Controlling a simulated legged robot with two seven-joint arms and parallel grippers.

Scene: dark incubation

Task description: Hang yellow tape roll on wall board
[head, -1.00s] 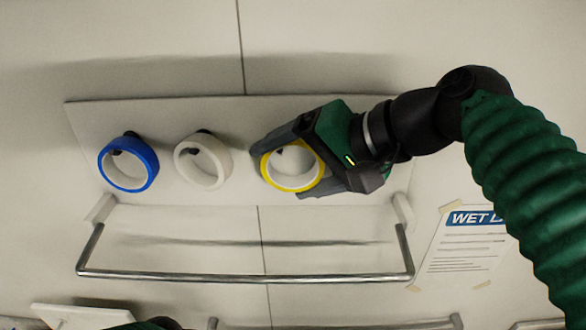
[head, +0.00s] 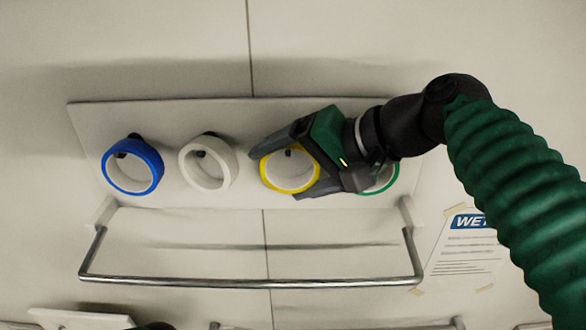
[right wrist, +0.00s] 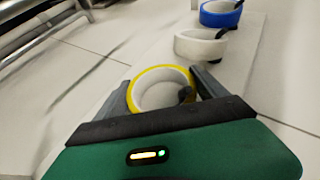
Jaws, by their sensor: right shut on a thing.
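The yellow tape roll (head: 264,178) is in front of the white wall board (head: 270,110), between the white roll and a green roll. My right gripper (head: 284,160) is shut on it, with one finger above and one below in the head view. A dark peg shows through the roll's opening, and the roll appears to be around it. The right wrist view also shows the yellow roll (right wrist: 134,98) between the fingers (right wrist: 160,95), with a dark peg tip inside it. I cannot tell whether the roll rests on the peg. My left gripper's fingers are not visible.
A blue roll (head: 108,181) and a white roll (head: 187,175) hang on pegs to the left. A green roll (head: 388,180) is partly hidden behind my right gripper. A metal rail (head: 250,283) runs below the board, and a paper notice (head: 462,250) is at right.

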